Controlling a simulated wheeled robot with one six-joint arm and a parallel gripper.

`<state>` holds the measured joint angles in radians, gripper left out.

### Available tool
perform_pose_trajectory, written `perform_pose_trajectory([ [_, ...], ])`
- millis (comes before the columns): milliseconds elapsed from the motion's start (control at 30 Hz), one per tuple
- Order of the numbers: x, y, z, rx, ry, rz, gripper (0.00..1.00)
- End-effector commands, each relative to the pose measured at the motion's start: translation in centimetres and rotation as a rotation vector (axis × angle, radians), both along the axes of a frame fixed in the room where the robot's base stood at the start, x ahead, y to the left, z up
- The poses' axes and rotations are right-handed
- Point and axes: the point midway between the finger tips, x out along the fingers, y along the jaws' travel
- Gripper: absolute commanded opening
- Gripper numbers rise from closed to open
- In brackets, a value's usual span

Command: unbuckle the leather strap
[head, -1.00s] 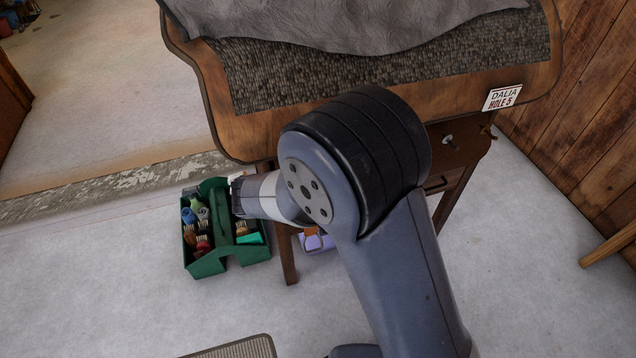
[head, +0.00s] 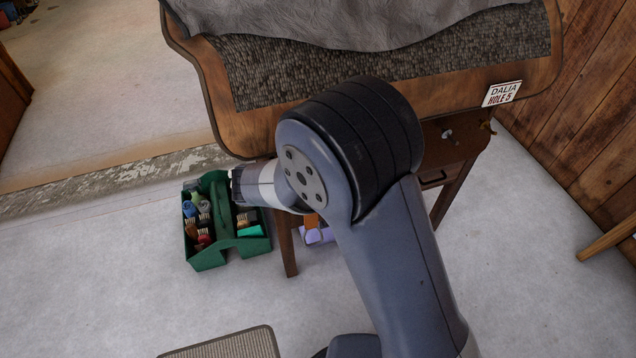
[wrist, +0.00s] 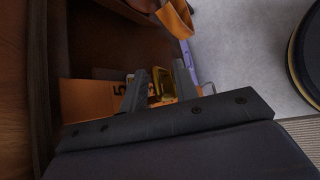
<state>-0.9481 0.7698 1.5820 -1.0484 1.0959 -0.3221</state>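In the wrist view, my gripper's two dark fingers (wrist: 160,82) stand apart. A brass buckle-like piece (wrist: 164,86) shows in the gap between them, and I cannot tell whether either finger touches it. Another orange leather band (wrist: 175,19) hangs at the top. I cannot tell which of these belongs to the strap. In the head view my arm hides the fingers and the buckle; a bit of orange (head: 311,221) shows below the wrist.
A wooden stand (head: 232,137) with a grey cloth (head: 330,25) and a sign (head: 502,94) rises behind my arm. A green grooming tote (head: 207,260) is on the floor at left. A purple item (head: 320,236) lies near the stand's leg.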

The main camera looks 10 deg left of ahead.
Motion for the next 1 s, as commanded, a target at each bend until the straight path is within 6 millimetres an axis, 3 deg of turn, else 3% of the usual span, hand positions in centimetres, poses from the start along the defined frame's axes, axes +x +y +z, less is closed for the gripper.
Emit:
perform_pose_trajectory([
  [267,-0.6,0.3,0.4,-0.003,0.002,0.001,0.29],
  [700,-5.6,3.9,5.6,0.002,0.000,0.002,0.29],
  [1000,-6.8,4.7,6.8,-0.001,0.002,-0.001,0.29],
])
